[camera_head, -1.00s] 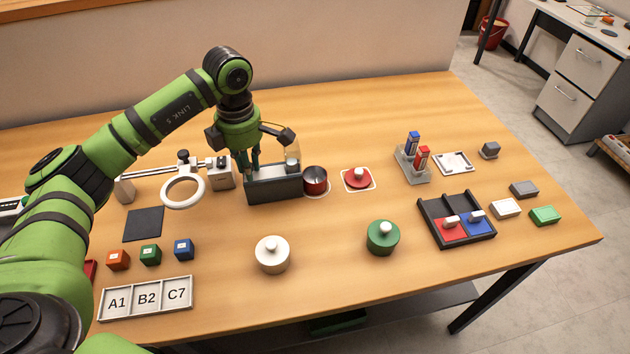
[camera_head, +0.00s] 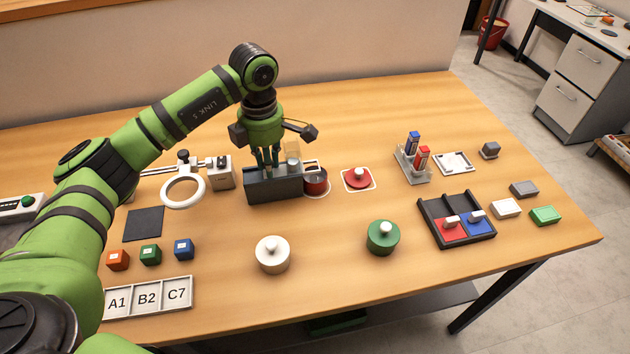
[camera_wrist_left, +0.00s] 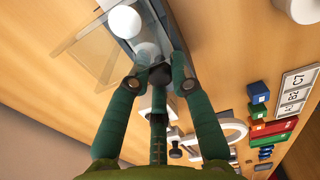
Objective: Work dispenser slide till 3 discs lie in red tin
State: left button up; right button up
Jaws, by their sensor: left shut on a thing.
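The dispenser (camera_head: 273,190) is a dark box with a clear upright tube (camera_head: 293,152) near its right end. My left gripper (camera_head: 269,165) is over its top; in the left wrist view its fingers (camera_wrist_left: 160,78) are closed around a dark knob (camera_wrist_left: 161,74). The slide's light end (camera_head: 311,165) sticks out of the box's right side, over the red tin (camera_head: 317,184). The tin's inside is partly hidden by it, so I cannot tell what lies there. A white round disc (camera_wrist_left: 125,21) shows by the clear tube in the left wrist view. My right gripper is not in view.
A red lid (camera_head: 357,181) with a white knob lies right of the tin. A magnifier ring (camera_head: 183,192) stands left of the dispenser. A white pot (camera_head: 272,256) and a green pot (camera_head: 383,239) stand in front. Table between them is clear.

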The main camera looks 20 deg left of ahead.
pick_arm(q)
jog(key=shift+a, duration=0.15)
jog(key=shift+s+a, duration=0.55)
jog(key=shift+a, duration=0.3)
jog(key=shift+s+a, duration=0.5)
jog(key=shift+a, duration=0.3)
jog(key=shift+a+b, duration=0.1)
jog(key=shift+b, duration=0.2)
dwell(0.6)
jog(key=o, duration=1)
jog(key=shift+c, duration=0.2)
notch_tip(320, 180, up, 7)
jog(key=p, duration=0.4)
jog(key=shift+p, duration=0.3)
